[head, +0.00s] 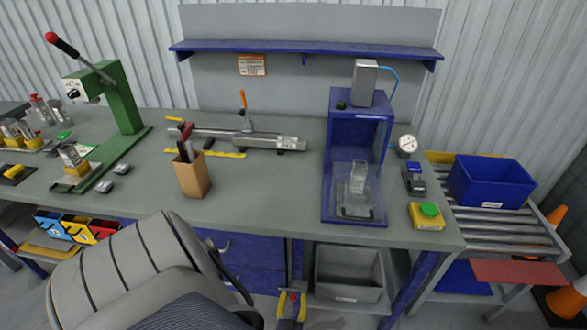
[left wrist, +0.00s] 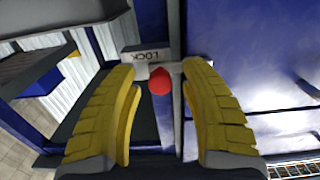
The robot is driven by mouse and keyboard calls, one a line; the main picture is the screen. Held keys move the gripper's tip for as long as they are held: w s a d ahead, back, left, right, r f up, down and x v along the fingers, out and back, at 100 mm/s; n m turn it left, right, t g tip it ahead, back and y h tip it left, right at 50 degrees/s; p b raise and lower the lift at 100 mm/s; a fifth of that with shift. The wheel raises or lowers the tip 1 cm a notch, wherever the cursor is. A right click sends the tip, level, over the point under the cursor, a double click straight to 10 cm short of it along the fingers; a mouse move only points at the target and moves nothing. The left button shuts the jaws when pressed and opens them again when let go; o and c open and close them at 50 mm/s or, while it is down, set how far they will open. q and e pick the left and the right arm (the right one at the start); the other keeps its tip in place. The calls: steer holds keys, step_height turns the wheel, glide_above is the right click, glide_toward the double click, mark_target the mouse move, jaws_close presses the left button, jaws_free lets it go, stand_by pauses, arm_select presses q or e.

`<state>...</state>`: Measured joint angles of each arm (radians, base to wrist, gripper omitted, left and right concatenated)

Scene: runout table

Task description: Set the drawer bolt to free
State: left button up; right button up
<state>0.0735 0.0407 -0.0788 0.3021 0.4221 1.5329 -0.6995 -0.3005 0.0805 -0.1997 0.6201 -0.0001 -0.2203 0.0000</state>
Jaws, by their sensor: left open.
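The bolt's red knob (left wrist: 160,80) shows in the left wrist view, beside a grey plate marked LOCK (left wrist: 146,56). The blue drawer front (left wrist: 245,60) fills the right of that view; the drawers (head: 245,252) also show under the bench in the head view. My left gripper (head: 291,297) is open, low in front of the bench just right of the drawers. In the left wrist view its yellow fingers stand on either side of the knob, with gaps between them and it. My right gripper is not in view.
A blue bench leg (head: 408,291) stands further right. On the bench top are a brown tool holder (head: 192,179), a green press (head: 119,105) and a blue-framed fixture (head: 352,130).

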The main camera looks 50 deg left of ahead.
arm_select(q)
jaws_close()
stand_by(0.4)
stand_by(0.4)
